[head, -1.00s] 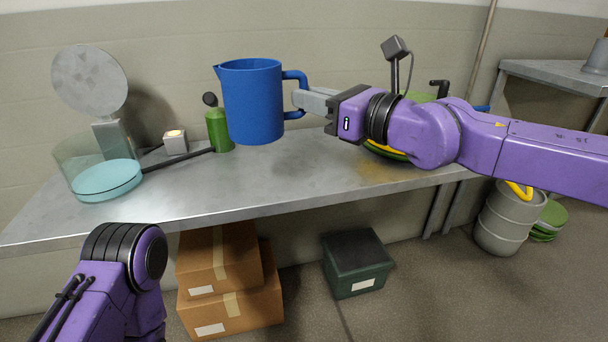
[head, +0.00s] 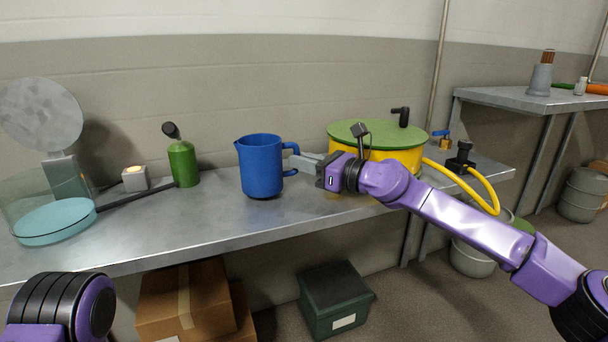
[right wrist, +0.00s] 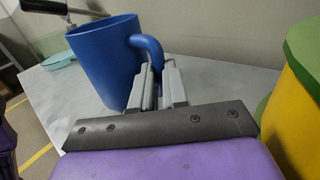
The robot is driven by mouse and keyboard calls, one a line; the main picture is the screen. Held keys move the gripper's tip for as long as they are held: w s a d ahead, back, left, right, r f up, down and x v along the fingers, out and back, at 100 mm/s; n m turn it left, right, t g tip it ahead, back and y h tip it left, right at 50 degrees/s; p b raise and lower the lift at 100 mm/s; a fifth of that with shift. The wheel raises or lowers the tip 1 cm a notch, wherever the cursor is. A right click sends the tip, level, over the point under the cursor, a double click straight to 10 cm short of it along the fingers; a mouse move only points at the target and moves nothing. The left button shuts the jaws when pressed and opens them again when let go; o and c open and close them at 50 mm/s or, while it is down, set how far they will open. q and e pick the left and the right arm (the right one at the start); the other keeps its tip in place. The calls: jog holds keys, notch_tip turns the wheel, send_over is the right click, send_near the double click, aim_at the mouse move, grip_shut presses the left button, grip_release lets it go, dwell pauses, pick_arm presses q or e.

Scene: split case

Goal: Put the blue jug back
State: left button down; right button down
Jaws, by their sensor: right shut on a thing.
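The blue jug (head: 262,168) is upright at the middle of the metal bench, its spout to the left and its handle to the right. Its base is at or very close to the bench top; I cannot tell for certain whether it touches. My right gripper (head: 296,162) is shut on the jug's handle. In the right wrist view the blue jug (right wrist: 104,62) stands left of the fingers, and the right gripper's fingertips (right wrist: 155,84) close around the handle. My left arm shows at the lower left of the head view, but its gripper is out of view.
A green bottle (head: 183,163) and a small grey burner block (head: 135,179) stand left of the jug. A yellow drum with a green lid (head: 375,135) stands right behind my right arm. Bench (head: 215,215) in front is clear.

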jog(key=shift+f, duration=0.55)
pick_arm(q)
jog(key=shift+s+g, duration=0.3)
jog(key=shift+s, duration=0.05)
jog(key=shift+f, duration=0.1)
pick_arm(e)
jog(key=shift+f, duration=0.1)
jog(key=c, duration=1.1)
grip_release()
jog(key=shift+c, duration=0.2)
pick_arm(q)
jog(key=shift+s+a+m, duration=0.1)
jog(key=shift+m, duration=0.2)
